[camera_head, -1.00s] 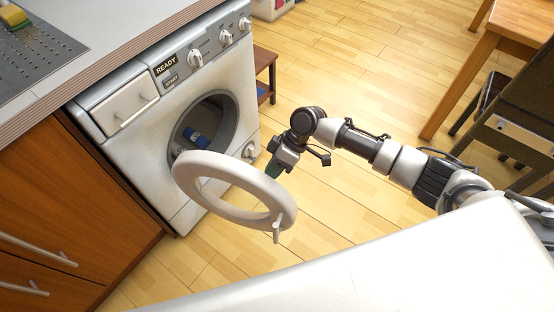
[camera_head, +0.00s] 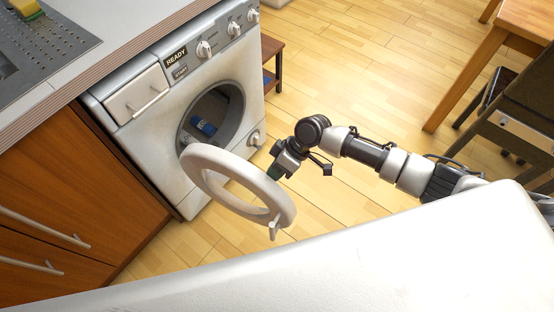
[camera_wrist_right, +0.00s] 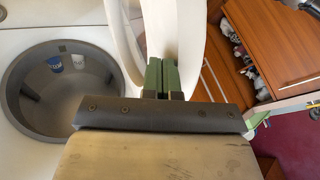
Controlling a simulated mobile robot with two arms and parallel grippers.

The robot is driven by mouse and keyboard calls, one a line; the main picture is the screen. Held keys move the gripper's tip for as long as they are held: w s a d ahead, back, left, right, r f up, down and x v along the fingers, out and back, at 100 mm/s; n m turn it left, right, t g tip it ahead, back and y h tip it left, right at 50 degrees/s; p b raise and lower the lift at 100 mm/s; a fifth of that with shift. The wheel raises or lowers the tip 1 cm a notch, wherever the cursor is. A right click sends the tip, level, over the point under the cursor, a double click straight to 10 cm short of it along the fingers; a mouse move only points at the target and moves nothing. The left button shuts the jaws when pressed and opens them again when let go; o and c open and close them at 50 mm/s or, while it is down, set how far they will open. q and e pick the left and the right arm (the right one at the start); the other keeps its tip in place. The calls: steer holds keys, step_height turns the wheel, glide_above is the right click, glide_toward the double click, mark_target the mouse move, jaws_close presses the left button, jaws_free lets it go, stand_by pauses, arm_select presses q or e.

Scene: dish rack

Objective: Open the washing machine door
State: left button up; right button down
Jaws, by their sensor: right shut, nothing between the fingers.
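The white washing machine (camera_head: 155,135) stands under the counter at the left of the head view. Its round door (camera_head: 204,162) is swung wide open, out from the dark drum opening (camera_head: 222,108). A small handle (camera_head: 274,230) sticks out at the door's free edge. My left gripper is not in view.
A blue cup (camera_wrist_right: 54,64) and a white cup (camera_wrist_right: 78,62) are in the drum. Wooden drawers (camera_head: 50,215) are left of the machine. A table (camera_head: 500,40) and chair (camera_head: 520,125) stand at the right. The floor between is clear.

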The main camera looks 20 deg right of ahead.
steer(key=shift+s+a+r+p, duration=0.2)
steer(key=shift+s+a+p, duration=0.1)
steer(key=shift+s, duration=0.15)
arm_select(q)
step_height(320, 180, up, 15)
steer(key=p, duration=1.3)
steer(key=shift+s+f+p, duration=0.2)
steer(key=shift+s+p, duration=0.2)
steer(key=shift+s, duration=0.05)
arm_select(e)
steer(key=s+a+m+t, duration=0.4)
steer(key=s+a+m, duration=0.2)
steer(key=s+a, duration=0.7)
steer(key=a, duration=0.4)
steer(key=shift+f+m+h, duration=0.2)
steer(key=shift+m+h, duration=0.1)
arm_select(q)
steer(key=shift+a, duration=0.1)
arm_select(e)
steer(key=shift+s+d, duration=0.1)
